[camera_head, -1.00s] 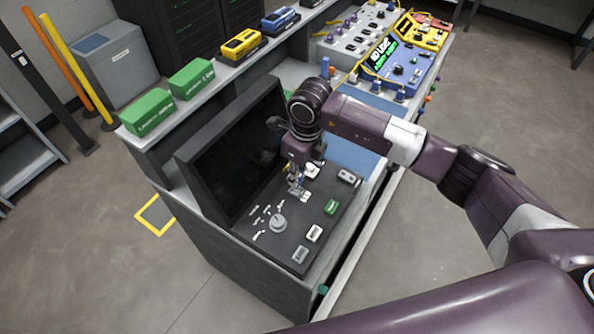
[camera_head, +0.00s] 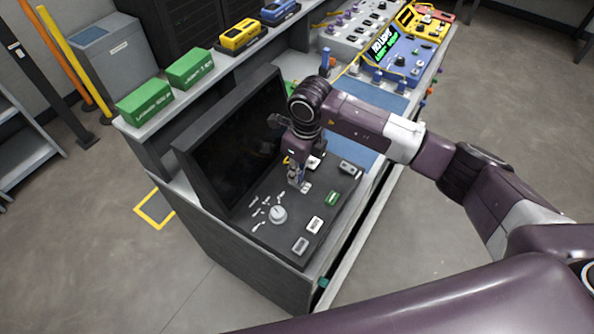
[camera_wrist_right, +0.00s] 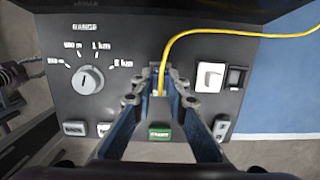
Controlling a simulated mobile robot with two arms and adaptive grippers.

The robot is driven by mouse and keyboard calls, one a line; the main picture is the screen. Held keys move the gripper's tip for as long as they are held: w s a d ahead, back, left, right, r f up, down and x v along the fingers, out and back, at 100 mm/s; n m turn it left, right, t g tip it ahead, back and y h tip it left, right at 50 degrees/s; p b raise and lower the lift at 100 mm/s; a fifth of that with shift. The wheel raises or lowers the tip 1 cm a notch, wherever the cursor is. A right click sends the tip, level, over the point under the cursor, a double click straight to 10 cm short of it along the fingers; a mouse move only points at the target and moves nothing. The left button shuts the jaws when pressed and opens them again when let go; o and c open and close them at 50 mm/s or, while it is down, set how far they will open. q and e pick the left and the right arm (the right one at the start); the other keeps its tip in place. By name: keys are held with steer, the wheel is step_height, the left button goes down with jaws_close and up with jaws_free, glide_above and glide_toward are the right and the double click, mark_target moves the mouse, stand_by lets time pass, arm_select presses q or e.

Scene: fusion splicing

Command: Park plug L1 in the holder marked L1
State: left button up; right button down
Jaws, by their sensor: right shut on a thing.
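My right gripper (camera_head: 298,181) is over the dark console panel (camera_head: 245,233), its fingers pointing down. In the right wrist view the gripper (camera_wrist_right: 161,92) is shut on a small plug (camera_wrist_right: 160,84) with a yellow cable (camera_wrist_right: 205,33) running from it up and to the right. The plug is small and partly covered by the fingers. I cannot tell whether it sits in a panel port or just above the panel. Its L1 mark cannot be read, and no holder marked L1 can be made out.
The console carries a range knob (camera_wrist_right: 90,80), a white rocker switch (camera_wrist_right: 211,75) and a green button (camera_wrist_right: 160,133). A dark screen (camera_head: 235,150) stands behind it. A blue mat (camera_wrist_right: 285,90) lies beyond. A blue device (camera_head: 408,58) with a lit display stands farther back, near small coloured fittings on the bench edge.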

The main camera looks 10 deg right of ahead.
stand_by(0.8)
steer(key=shift+f+b, duration=0.6)
steer(key=shift+b, duration=0.2)
steer(key=c, duration=1.8)
jaws_free()
steer(key=shift+r, duration=0.15)
steer(key=r, duration=0.8)
steer(key=s+d+r, duration=0.1)
steer(key=r, duration=0.2)
steer(key=shift+r, duration=0.4)
